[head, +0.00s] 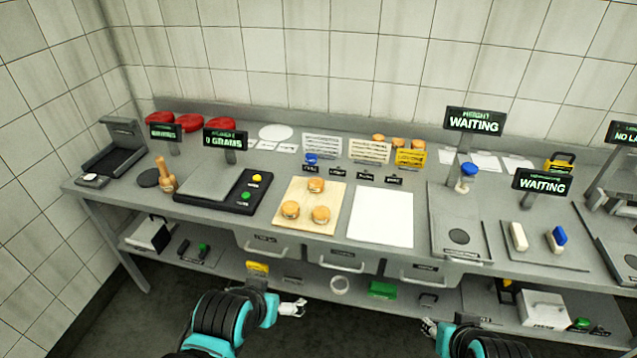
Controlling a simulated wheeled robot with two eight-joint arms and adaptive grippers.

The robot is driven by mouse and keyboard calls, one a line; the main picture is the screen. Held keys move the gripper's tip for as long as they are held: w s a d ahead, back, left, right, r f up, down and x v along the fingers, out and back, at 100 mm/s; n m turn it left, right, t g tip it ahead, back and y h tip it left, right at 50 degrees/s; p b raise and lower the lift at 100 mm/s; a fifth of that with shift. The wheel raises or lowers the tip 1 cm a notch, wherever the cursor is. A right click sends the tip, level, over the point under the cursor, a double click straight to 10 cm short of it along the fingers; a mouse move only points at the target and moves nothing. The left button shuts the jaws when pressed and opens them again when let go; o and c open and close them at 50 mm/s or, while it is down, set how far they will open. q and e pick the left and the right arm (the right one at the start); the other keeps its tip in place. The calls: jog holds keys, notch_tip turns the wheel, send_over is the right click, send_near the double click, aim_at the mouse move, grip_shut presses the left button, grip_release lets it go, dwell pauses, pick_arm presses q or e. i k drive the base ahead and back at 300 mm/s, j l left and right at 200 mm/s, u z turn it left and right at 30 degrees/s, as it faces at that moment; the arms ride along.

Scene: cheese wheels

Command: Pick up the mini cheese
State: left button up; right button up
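Several small orange-brown cheese wheels are in the head view. One mini cheese (316,185) sits at the back of a wooden board (333,195), with a second cheese (290,209) at its front left and a third cheese (320,214) at its front right. More small cheeses (397,144) stand at the back of the table behind the cards. My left gripper (298,308) is low, in front of the table and apart from the cheeses; its fingers look parted and empty. My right gripper (429,327) is also low in front of the table, partly seen, and its finger state is unclear.
A scale (212,187) reading 0 grams stands left of the board. A white sheet (381,217) lies to its right. Displays reading WAITING (474,121) stand further right. Red wheels (188,122) lie at the back left. Drawers (343,261) and a lower shelf are below the tabletop.

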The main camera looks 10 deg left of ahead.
aim_at(316, 184)
jog(key=i+j, duration=0.15)
jog(key=i, duration=0.55)
jog(key=i+j, duration=0.15)
jog(key=i, duration=0.6)
